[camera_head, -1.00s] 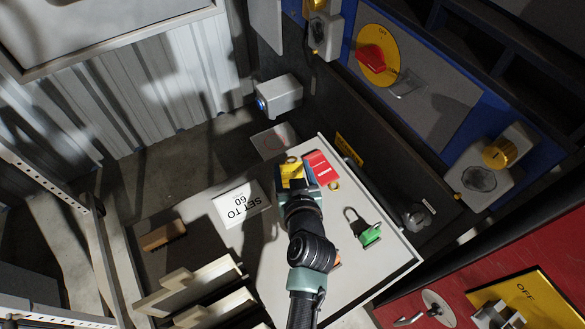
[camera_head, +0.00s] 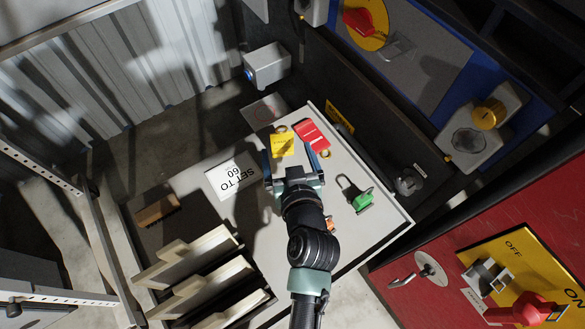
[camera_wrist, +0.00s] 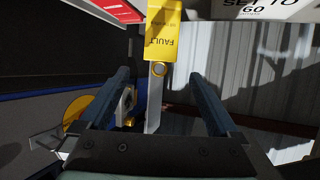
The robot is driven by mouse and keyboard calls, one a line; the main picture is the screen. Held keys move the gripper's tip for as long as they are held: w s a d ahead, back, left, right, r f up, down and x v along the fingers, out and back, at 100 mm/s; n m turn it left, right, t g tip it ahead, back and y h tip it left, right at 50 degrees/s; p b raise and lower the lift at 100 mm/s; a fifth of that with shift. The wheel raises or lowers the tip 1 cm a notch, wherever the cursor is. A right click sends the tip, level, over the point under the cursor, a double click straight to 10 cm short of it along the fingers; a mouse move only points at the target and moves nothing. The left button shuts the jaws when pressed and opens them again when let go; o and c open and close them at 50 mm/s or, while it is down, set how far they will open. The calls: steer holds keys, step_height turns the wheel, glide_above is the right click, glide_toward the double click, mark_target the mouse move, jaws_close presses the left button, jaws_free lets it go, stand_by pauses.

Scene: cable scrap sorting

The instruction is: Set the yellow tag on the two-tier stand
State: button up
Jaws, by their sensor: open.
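In the wrist view my gripper (camera_wrist: 160,78) frames the eyelet end. I cannot tell how high the fingers are. Pale stepped boards (camera_head: 190,255) stand at the table's left; whether they are the two-tier stand is unclear.
A red tag (camera_head: 313,136) lies close right of the yellow one. A green padlock (camera_head: 363,201) lies on the right, a SET TO 60 card (camera_head: 234,177) on the left. A brush (camera_head: 157,210) lies farther left. A dark panel (camera_head: 370,140) rises behind the table.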

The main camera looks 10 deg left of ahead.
steer(key=v, duration=0.6)
steer(key=w+d+r+t, duration=0.1)
steer(key=w+r+t, duration=0.2)
steer(key=r, duration=0.8)
steer(key=w+r+m+t+h, duration=0.1)
steer(key=w+r+t, duration=0.15)
steer(key=r, duration=0.85)
steer(key=w+d+r+t, duration=0.1)
steer(key=w+r+t, duration=0.15)
steer(key=r, duration=0.85)
steer(key=s+d+r+m+t+h, duration=0.1)
steer(key=s+r, duration=0.4)
steer(key=r, duration=0.7)
steer(key=s+d+r+m+t+h, duration=0.2)
steer(key=s+r+t, duration=0.3)
steer(key=r, duration=0.7)
steer(key=shift+d+m+t+h, duration=0.3)
steer(key=shift+d+t+h, duration=0.15)
steer(key=shift+h, duration=0.25)
steer(key=shift+r, duration=0.15)
